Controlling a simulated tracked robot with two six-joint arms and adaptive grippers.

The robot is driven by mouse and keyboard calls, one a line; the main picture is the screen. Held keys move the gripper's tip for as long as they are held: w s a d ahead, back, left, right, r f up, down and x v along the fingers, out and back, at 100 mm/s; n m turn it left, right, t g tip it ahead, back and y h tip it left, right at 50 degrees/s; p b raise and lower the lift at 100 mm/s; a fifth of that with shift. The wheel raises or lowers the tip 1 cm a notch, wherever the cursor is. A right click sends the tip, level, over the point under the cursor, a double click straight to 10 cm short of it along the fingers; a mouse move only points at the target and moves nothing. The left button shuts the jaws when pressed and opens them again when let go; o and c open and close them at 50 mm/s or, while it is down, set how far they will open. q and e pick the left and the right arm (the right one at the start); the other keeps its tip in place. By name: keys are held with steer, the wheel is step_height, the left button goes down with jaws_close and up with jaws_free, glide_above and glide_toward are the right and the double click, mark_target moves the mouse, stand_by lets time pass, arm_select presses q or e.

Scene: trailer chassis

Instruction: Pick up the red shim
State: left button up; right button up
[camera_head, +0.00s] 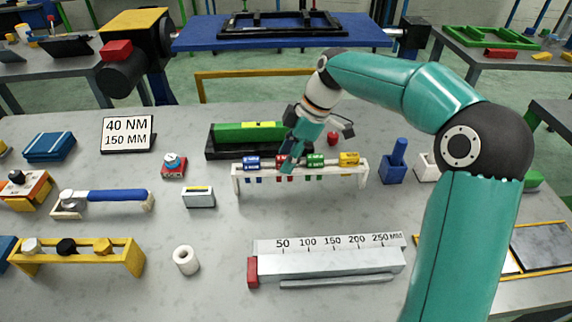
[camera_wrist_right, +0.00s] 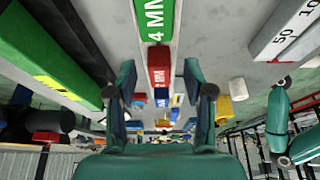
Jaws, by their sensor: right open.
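The red shim (camera_head: 281,161) sits in the white rack (camera_head: 300,174), between the blue shim (camera_head: 251,163) and the green shim (camera_head: 316,160). The yellow shim (camera_head: 349,159) is at the rack's right end. My right gripper (camera_head: 288,160) reaches down at the red shim and partly hides it. In the right wrist view its two fingers stand apart, with the red shim (camera_wrist_right: 159,67) in the gap between them. The green shim marked 4 MM (camera_wrist_right: 154,18) lies just beyond. I cannot tell whether the fingers touch the red shim. My left gripper is not in view.
A green block in a black holder (camera_head: 250,134) stands behind the rack. A measuring block with a scale (camera_head: 325,262) lies in front. A blue holder (camera_head: 394,168) is to the right. A small grey box (camera_head: 199,197) is to the left. Bare table lies between rack and scale.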

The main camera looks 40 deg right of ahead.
jaws_close()
steer(key=shift+r, duration=0.1)
stand_by(0.3)
